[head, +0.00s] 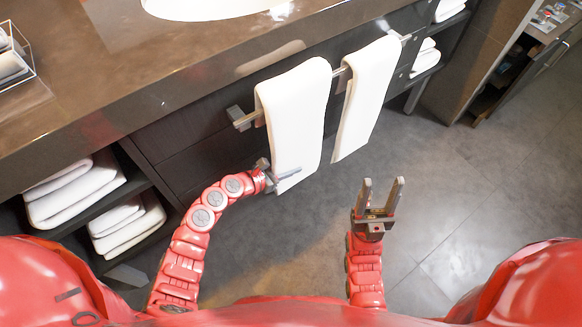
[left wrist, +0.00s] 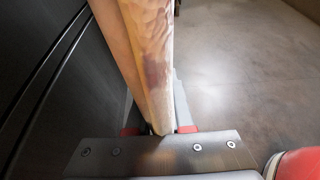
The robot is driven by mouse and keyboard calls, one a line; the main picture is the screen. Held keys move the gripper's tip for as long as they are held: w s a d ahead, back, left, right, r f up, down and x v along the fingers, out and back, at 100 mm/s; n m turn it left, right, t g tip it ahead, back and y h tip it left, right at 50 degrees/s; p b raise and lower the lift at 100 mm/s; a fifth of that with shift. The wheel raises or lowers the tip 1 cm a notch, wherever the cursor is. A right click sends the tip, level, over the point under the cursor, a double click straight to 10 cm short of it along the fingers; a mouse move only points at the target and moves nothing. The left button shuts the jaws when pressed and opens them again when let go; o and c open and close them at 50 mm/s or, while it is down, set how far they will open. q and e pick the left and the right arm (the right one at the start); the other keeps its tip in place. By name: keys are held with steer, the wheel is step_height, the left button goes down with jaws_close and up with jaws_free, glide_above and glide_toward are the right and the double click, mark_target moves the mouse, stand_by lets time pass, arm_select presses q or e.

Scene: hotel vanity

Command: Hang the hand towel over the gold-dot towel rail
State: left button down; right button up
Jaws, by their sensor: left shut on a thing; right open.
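A white hand towel (head: 292,105) hangs over the metal towel rail (head: 247,119) on the front of the vanity, toward the rail's left end. My left gripper (head: 284,174) is shut on this towel near its lower end. In the left wrist view the towel (left wrist: 150,55) looks cream and runs down between the fingers (left wrist: 160,130). A second white towel (head: 368,90) hangs over the rail to the right, with a narrow gap between them. My right gripper (head: 383,181) is open and empty over the floor, apart from both towels. I cannot make out a gold dot on the rail.
The brown countertop (head: 120,95) with a white basin (head: 205,8) juts out above the rail. Folded towels (head: 75,190) lie on open shelves at the lower left, and more (head: 427,57) at the upper right. The grey floor (head: 455,190) to the right is clear.

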arm_select(q)
steer(key=shift+f+b, duration=1.55)
steer(key=shift+f, duration=0.15)
steer(key=c, duration=0.7)
jaws_free()
